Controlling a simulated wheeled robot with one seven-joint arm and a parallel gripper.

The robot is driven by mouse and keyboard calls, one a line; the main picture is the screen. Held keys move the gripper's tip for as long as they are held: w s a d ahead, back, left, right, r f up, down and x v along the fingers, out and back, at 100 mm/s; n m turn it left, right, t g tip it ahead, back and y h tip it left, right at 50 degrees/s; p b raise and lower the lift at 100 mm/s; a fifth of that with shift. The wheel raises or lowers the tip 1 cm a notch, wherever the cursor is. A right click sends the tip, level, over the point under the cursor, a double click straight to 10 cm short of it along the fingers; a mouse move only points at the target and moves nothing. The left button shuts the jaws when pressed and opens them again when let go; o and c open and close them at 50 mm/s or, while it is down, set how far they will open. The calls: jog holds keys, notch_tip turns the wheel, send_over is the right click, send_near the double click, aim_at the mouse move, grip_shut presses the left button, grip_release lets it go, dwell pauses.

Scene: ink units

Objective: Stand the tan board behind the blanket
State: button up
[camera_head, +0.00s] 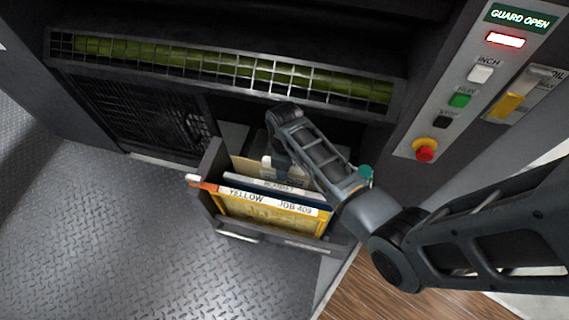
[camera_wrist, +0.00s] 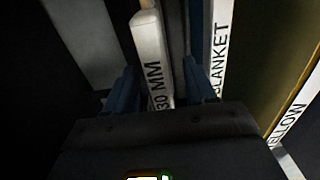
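In the head view, a tan board (camera_head: 244,166) stands in the grey bin behind the blanket (camera_head: 270,186), which has a pale label strip. In the wrist view the label reads BLANKET (camera_wrist: 219,50). I cannot tell if the white piece belongs to the tan board. My gripper is open around it, with gaps beside the fingers. In the head view, my arm partly hides the bin's back.
The yellow plate (camera_head: 270,208), labelled YELLOW JOB 409, stands at the front of the bin (camera_head: 207,165). An orange-and-white piece (camera_head: 202,182) sticks out at the bin's left. A metal grille (camera_head: 230,68) lies behind; a control panel (camera_head: 470,80) is on the right.

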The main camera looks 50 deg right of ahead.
jog(key=shift+r, duration=0.15)
notch_tip(320, 180, up, 8)
jog(key=shift+f+p, duration=0.25)
jog(key=shift+p, duration=0.95)
jog(key=shift+r, duration=0.1)
notch_tip(320, 180, up, 5)
jog(key=p, duration=0.5)
jog(key=shift+p, duration=0.35)
